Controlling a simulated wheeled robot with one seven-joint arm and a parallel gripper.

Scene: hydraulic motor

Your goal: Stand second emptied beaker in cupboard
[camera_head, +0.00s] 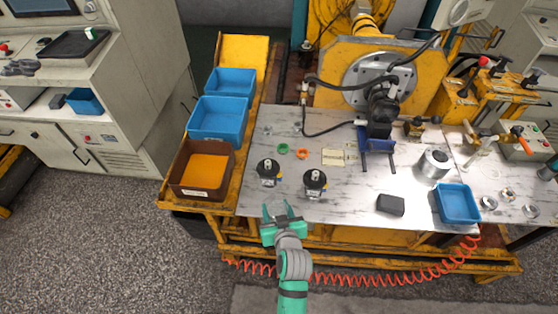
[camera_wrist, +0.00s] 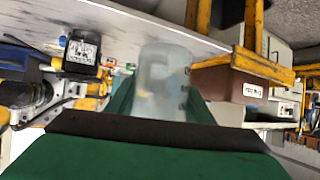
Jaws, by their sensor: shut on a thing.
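My gripper (camera_head: 280,217) is shut on a translucent pale beaker (camera_head: 277,207) at the front edge of the workbench. In the wrist view the beaker (camera_wrist: 160,85) stands out between the green fingers, and it looks empty. Its lower part is hidden behind the gripper body. I cannot tell for sure which furniture is the cupboard; a grey cabinet (camera_head: 80,150) with doors and an open shelf stands at the left. No other beaker can be made out clearly.
The marble-topped workbench (camera_head: 330,205) carries two black-topped motor parts (camera_head: 269,170), a black block (camera_head: 390,204) and a blue tray (camera_head: 457,203). A brown bin (camera_head: 203,192) and blue bins (camera_head: 218,118) stand to its left. A red coiled hose (camera_head: 350,279) hangs below. Floor at the left is clear.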

